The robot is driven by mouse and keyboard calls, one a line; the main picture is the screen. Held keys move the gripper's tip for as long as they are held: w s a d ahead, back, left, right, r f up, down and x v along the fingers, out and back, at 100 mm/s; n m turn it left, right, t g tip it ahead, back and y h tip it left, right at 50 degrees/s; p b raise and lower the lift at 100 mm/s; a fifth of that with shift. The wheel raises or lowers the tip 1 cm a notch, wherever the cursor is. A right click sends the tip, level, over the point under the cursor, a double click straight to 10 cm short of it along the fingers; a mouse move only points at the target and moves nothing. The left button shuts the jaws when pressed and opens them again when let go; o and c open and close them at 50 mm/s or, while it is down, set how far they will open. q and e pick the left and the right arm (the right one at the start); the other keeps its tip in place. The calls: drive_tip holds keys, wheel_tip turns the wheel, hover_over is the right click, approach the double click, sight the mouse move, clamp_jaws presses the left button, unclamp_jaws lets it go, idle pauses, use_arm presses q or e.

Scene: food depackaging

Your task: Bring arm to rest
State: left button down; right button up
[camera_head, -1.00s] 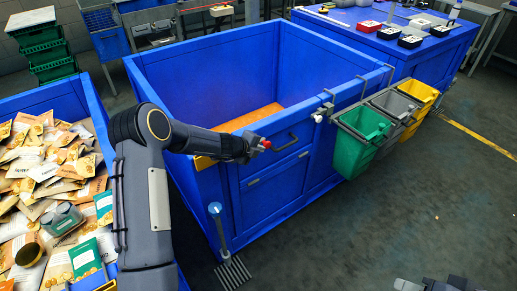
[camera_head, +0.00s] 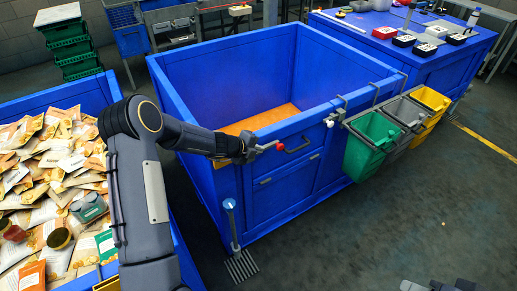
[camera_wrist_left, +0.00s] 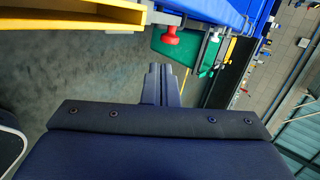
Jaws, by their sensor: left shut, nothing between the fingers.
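My left gripper (camera_head: 264,148) is shut and empty in the head view, outside the front of the large blue bin (camera_head: 205,65), beside a red knob (camera_head: 281,146). Its fingers (camera_wrist_left: 160,85) are together in the left wrist view, with bare floor around them and the red knob (camera_wrist_left: 170,37) above them. My left arm reaches in from the lower left, bent at the elbow. A dark grey part at the bottom right edge of the head view looks like my right gripper (camera_head: 445,286); its fingers cannot be made out.
An orange sheet (camera_head: 262,119) lies inside the blue bin. Green (camera_head: 368,155), grey and yellow (camera_head: 430,98) small bins hang at its right side. A blue crate (camera_head: 62,92) full of food packets stands at the left.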

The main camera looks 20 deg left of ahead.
use_arm(q)
drive_tip(key=s+d+r+m+g+h, duration=0.1)
drive_tip(key=s+d+r+m, duration=0.2)
drive_tip(key=s+r+m, duration=0.75)
drive_tip(key=s+d+r+m+h, duration=0.1)
drive_tip(key=s+d+r+m, duration=0.1)
drive_tip(key=s+r+m, duration=0.75)
drive_tip(key=s+a+f+m+g+y, duration=0.1)
drive_tip(key=s+m+g+y, duration=0.1)
drive_tip(key=s+m, duration=1.9)
drive_tip(key=m+y, duration=0.1)
drive_tip(key=m, duration=0.4)
drive_tip(key=shift+s+a+f+m, duration=0.15)
drive_tip(key=shift+s+a+m, duration=0.05)
drive_tip(key=shift+s+m, duration=0.1)
drive_tip(key=shift+w, duration=0.2)
